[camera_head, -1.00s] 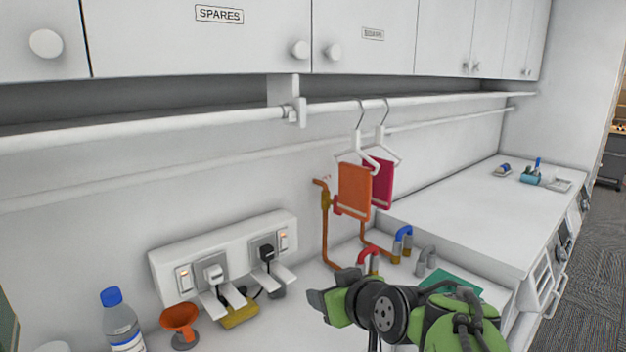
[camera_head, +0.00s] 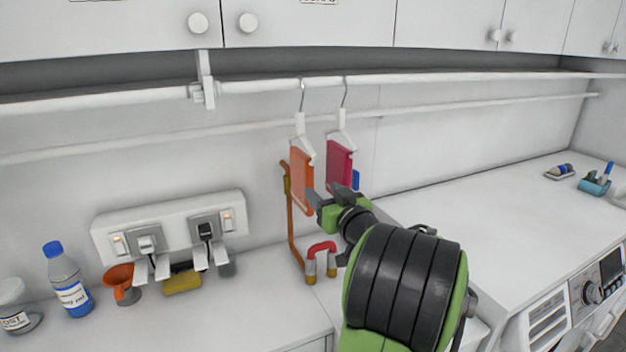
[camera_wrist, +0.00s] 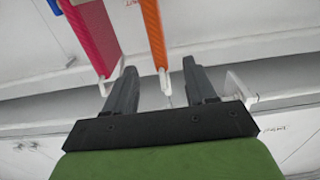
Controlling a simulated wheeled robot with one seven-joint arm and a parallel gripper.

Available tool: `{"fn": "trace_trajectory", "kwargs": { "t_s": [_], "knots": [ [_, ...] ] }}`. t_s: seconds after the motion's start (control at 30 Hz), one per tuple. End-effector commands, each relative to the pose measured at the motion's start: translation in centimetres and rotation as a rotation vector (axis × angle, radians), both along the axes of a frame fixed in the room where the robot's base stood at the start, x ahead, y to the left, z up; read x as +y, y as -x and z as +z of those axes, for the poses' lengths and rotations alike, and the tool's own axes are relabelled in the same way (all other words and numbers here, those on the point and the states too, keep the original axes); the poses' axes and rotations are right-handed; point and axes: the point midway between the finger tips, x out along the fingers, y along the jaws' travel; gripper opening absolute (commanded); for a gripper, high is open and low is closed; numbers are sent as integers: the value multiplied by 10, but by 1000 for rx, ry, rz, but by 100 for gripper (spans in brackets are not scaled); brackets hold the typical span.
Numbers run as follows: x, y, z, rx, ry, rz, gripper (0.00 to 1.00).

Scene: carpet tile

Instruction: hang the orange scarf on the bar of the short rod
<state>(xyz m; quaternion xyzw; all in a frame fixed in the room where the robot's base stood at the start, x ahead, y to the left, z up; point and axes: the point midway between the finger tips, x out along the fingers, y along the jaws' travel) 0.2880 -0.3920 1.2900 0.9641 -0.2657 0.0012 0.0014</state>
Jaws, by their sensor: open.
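The orange scarf (camera_head: 301,180) hangs on a white hanger (camera_head: 300,130), whose hook is over the white rod (camera_head: 270,86) under the cabinets. A pink scarf (camera_head: 339,165) hangs on its own hanger just to the right. My gripper (camera_head: 326,200) is open, close to the lower right edge of the orange scarf in the head view. In the wrist view the orange scarf (camera_wrist: 152,28) and its hanger tip (camera_wrist: 165,82) appear between my open fingers (camera_wrist: 159,70); no contact is clear. I cannot tell which rod is the short one.
A bracket (camera_head: 204,85) joins the rod's left and right lengths. A thinner rail (camera_head: 420,112) runs lower on the wall. The right worktop (camera_head: 470,220) is mostly clear.

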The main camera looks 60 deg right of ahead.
Motion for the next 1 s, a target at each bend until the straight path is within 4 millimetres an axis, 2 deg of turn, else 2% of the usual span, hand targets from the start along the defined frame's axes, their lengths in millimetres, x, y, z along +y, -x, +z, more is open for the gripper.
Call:
{"fn": "trace_trajectory", "kwargs": {
  "t_s": [0.2, 0.5, 0.7, 0.93, 0.97, 1.0],
  "knots": [
    [-26, -44, 4, 0, -2, 4, 55],
    [-59, -100, 4, -1, -3, 2, 55],
    [-69, -117, 2, 0, -1, 0, 55],
    [-70, -118, 1, 1, -2, -1, 55],
    [-70, -118, 1, 1, -2, -1, 54],
    [-70, -118, 1, 1, -2, -1, 48]
  ]
}}
